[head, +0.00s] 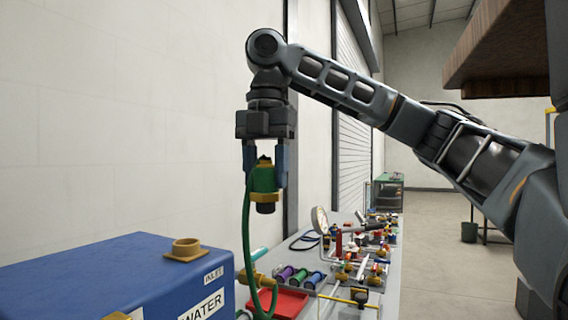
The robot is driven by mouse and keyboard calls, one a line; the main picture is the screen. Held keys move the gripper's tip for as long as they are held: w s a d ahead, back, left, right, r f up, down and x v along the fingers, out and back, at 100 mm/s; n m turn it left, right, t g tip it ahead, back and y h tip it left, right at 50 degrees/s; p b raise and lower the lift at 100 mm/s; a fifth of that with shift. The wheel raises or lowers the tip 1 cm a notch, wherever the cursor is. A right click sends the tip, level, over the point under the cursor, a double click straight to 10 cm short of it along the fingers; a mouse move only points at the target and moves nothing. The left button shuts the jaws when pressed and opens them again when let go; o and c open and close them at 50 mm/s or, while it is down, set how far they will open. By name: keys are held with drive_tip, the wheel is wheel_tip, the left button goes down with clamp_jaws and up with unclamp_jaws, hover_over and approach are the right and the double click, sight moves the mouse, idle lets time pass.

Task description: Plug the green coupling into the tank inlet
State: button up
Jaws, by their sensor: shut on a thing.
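My gripper (265,165) points straight down and is shut on the green coupling (263,179). The coupling has a yellow-brown collar and a dark lower end, and hangs upright in the air. A green hose (245,235) runs from it down to the bench. The tank inlet (185,249) is a brass ring on top of the blue water tank (120,275), by the label "INLET". The coupling is above and to the right of the inlet, apart from it.
A grey bench (390,285) stands right of the tank, crowded with fittings. A red tray (287,302), several coloured cylinders (300,276) and a pressure gauge (320,221) are on it. A second brass fitting (118,316) shows at the tank's front edge. The air above the tank is clear.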

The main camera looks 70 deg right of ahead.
drive_tip(key=w+a+n+p, duration=0.1)
drive_tip(key=w+a, duration=0.3)
drive_tip(key=w, duration=1)
drive_tip(key=shift+w+r+n+p, duration=0.2)
drive_tip(key=shift+w+n+p, duration=0.1)
drive_tip(key=shift+p, duration=0.2)
